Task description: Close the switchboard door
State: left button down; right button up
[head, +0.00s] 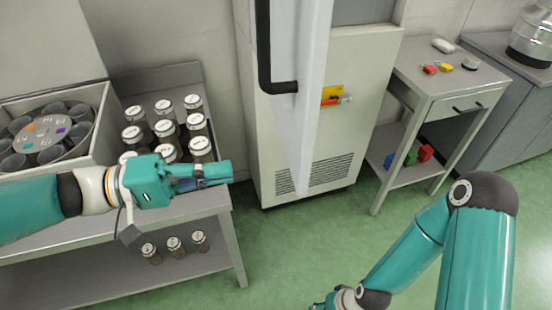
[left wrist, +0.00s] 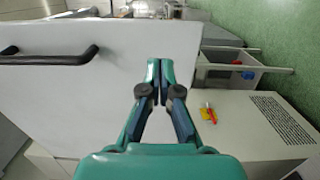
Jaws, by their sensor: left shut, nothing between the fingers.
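The switchboard door (head: 311,105) stands open, its pale panel seen nearly edge-on in the head view and jutting towards me from the grey switchboard cabinet (head: 350,110). Its black bar handle (head: 264,55) is on the left face. In the left wrist view the door's flat face (left wrist: 75,100) fills much of the picture, with the handle (left wrist: 50,57) at upper left. My left gripper (head: 222,174) is shut and empty, left of the door; its fingertips show in the left wrist view (left wrist: 160,66). Contact with the door cannot be told. My right gripper (head: 325,304) is mostly cut off at the bottom edge.
A metal table (head: 215,205) with lidded jars (head: 165,128) and a box of cups (head: 98,105) stands left, under my left arm. A yellow and red switch (head: 333,96) is on the cabinet. A small drawer table (head: 440,103) stands right. Green floor lies open in front.

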aim_at(297, 162)
pick_arm(q)
jog(key=d, duration=0.3)
jog(key=w+d+p, duration=0.1)
jog(key=d, duration=0.2)
jog(key=d+p, duration=0.1)
jog(key=d, duration=0.2)
jog(key=shift+w+d, duration=0.2)
jog(key=shift+w, duration=0.2)
